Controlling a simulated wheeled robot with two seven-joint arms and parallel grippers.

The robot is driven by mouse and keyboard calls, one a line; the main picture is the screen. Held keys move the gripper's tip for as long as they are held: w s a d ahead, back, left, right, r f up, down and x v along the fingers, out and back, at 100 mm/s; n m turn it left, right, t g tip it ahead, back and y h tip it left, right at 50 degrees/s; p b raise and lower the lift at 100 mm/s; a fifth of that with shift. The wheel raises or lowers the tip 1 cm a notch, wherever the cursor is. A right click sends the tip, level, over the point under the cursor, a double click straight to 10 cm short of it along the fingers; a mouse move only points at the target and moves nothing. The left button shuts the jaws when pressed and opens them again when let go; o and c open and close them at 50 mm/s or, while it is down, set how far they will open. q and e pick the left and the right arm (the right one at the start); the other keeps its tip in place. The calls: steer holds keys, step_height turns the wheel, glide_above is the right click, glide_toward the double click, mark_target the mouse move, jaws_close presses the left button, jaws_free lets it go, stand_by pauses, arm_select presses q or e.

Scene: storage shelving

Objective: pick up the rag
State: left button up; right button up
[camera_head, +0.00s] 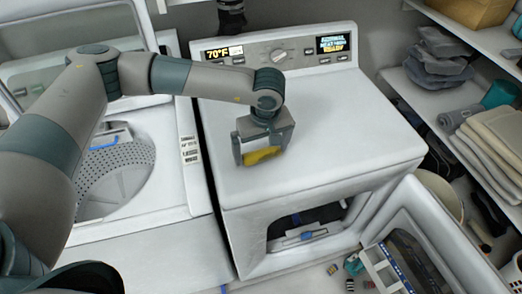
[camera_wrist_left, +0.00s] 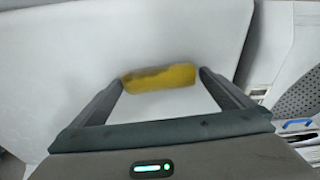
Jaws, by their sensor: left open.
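A small yellow piece that I take to be the rag (camera_head: 262,156) lies on the white top of the dryer-like machine, near its left front. It also shows in the left wrist view (camera_wrist_left: 168,77), yellow with a dark grey part at its left end. My left gripper (camera_head: 261,152) points down over it. In the left wrist view my left gripper (camera_wrist_left: 160,80) is open, with the yellow piece lying across between its two fingertips. I cannot tell whether the fingers touch it. In the head view the gripper hides part of it. My right gripper is not in view.
The white machine (camera_head: 320,115) has a raised control panel (camera_head: 290,50) at its back and an open front door (camera_head: 425,245). An open washer with a perforated drum (camera_head: 115,175) stands left. Shelves with folded cloths (camera_head: 495,140) stand right. The rest of the machine's top is clear.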

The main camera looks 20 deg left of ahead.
mark_target(261, 149)
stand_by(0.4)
arm_select(q)
steer(key=c, duration=0.7)
steer(key=shift+c, duration=0.2)
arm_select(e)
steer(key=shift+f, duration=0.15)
arm_select(q)
steer(key=shift+r+b, duration=0.6)
steer(key=shift+b, duration=0.1)
step_height(261, 149, up, 2)
steer(key=shift+w+r+b, duration=0.1)
steer(key=shift+b, duration=0.75)
steer(key=d+r+b, duration=0.2)
steer(key=d+r, duration=0.1)
steer(key=d, duration=0.3)
steer(key=s+d+r+b, duration=0.1)
steer(key=d+r+b, duration=0.2)
steer(key=d+r, duration=0.1)
steer(key=shift+d+r, duration=0.25)
steer(key=shift+d, duration=0.6)
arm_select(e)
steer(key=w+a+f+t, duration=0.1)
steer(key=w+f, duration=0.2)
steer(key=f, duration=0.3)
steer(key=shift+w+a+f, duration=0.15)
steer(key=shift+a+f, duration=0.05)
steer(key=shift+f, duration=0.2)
